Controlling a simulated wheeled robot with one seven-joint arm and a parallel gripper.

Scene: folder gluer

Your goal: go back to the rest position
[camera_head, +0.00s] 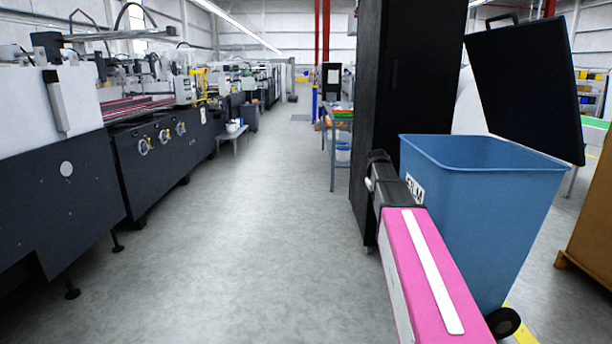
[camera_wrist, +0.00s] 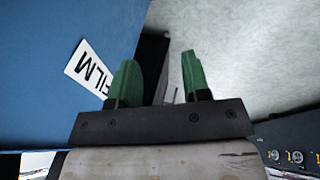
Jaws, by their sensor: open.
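My gripper (camera_wrist: 159,75) shows in the wrist view with its two green fingers apart and nothing between them. In the head view my arm, pink with a white strip, reaches forward from the lower right. Its dark end is beside the blue film bin (camera_head: 480,200), at the bin's left side. The bin's blue wall also fills the left of the wrist view (camera_wrist: 40,70), with a white FILM label (camera_wrist: 89,68) close to the left finger. Whether the arm touches the bin I cannot tell.
A tall black cabinet (camera_head: 405,90) stands just beyond my arm. The bin's black lid (camera_head: 525,85) is raised. The long folder gluer machine (camera_head: 160,150) lines the left side. A grey floor aisle (camera_head: 260,220) between them is clear. A brown box (camera_head: 595,220) stands at the right edge.

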